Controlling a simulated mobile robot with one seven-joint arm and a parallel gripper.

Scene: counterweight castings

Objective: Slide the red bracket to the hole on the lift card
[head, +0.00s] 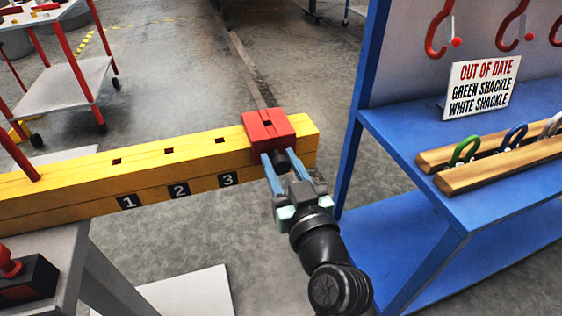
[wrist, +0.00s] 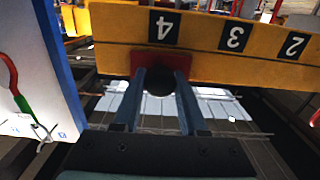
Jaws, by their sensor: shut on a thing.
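The red bracket (head: 266,126) sits around the yellow beam (head: 75,180) near its right end, right of label 3. In the wrist view the bracket (wrist: 160,59) lies under label 4 (wrist: 164,27), and the picture is upside down. My gripper (head: 280,161) has its two blue fingers closed on the dark knob on the bracket's near side; the fingers also show in the wrist view (wrist: 160,82). Holes show on the beam's top above label 1 (head: 130,202), label 2 (head: 178,191) and label 3 (head: 228,180). I cannot identify a lift card in either view.
A blue bench (head: 400,130) stands close on the right, with shackles on a wooden rack and a sign reading "OUT OF DATE GREEN SHACKLE WHITE SHACKLE" (head: 482,86). A red post (head: 18,155) rises by the beam's left part. The beam is clear between post and bracket.

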